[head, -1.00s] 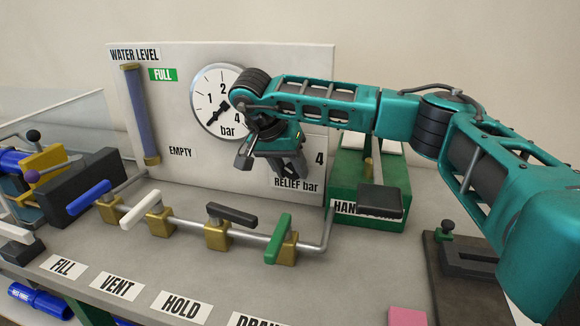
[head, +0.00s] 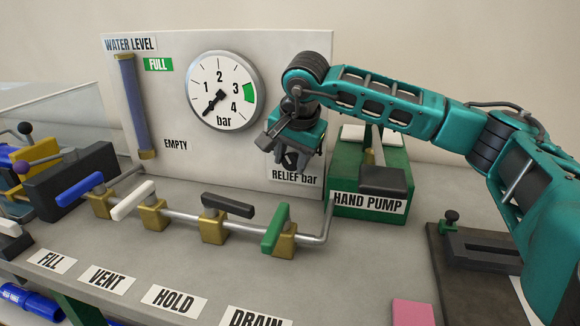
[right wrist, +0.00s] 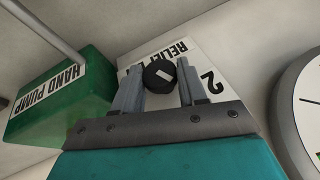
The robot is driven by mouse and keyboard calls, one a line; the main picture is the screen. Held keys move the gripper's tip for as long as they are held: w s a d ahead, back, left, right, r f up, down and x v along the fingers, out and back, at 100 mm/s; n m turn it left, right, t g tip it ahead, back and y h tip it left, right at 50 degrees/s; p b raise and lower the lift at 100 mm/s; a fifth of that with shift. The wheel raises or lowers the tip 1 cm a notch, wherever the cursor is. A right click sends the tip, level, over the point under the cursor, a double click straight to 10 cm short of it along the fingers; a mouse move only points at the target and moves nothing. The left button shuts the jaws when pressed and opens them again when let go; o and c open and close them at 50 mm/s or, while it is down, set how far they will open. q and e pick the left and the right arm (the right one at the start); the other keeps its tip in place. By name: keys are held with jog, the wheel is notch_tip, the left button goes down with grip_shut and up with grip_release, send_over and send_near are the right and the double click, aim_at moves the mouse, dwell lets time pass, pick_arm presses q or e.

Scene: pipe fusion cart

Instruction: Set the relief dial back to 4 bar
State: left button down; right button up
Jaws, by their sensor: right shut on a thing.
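The relief dial is a round black knob with a white mark, seen in the right wrist view (right wrist: 158,76) between my fingers. It sits on a white plate lettered "RELIEF bar" (head: 296,175), low on the right of the panel. My right gripper (head: 288,152) is shut on the relief dial. In the head view it covers most of the dial. My left gripper is not in view.
The pressure gauge (head: 222,90) has its needle at the lower left, below 1. The green hand pump (head: 345,175) stands close right of the dial. A pipe (head: 260,236) with several valve levers runs in front. A pink block (head: 412,312) lies at the front.

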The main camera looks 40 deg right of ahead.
jog(key=shift+s+d+f+t+y+b, duration=0.15)
jog(key=shift+t+y+b, duration=0.35)
jog(key=shift+b, duration=0.3)
jog(key=o, duration=1)
jog(key=shift+o, duration=0.2)
jog(key=p+v, duration=0.1)
jog(key=v, duration=1.2)
jog(key=shift+p, duration=0.35)
